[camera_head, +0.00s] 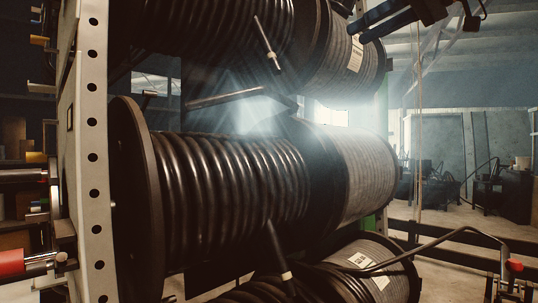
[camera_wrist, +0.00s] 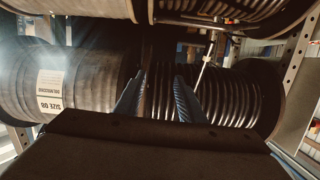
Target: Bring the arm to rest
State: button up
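My gripper (camera_wrist: 159,76) shows in the wrist view with its two ridged fingers apart and nothing visible between them. Beyond the fingers is a spool of black hose (camera_wrist: 232,95), with a grey wrapped spool labelled SIZE 08 (camera_wrist: 75,82) to its left. In the head view my gripper (camera_head: 357,29) is at the top right, its fingers pointing left in front of the upper grey spool (camera_head: 348,68). I cannot tell how close the fingers are to the spools.
A perforated rack upright (camera_head: 93,160) stands at the left of the spools. The middle black hose spool (camera_head: 225,185) fills the centre. A loose hose end (camera_head: 267,42) with a light band hangs at the upper spool. Open floor (camera_head: 455,215) shows at right.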

notch_tip(320, 180, down, 33)
jog(key=w+m+g+h+p, duration=0.3)
jog(key=m+g+h+p, duration=0.2)
jog(key=m, duration=0.3)
jog(key=s+a+f+g+h+p, duration=0.2)
jog(key=s+f+g+h+p, duration=0.3)
jog(key=s+f, duration=1.9)
notch_tip(320, 180, down, 3)
jog(key=shift+s+r+m+g+h+p, duration=0.15)
jog(key=shift+s+m+g+h+p, duration=0.25)
jog(key=shift+p, duration=0.35)
jog(key=shift+c, duration=0.6)
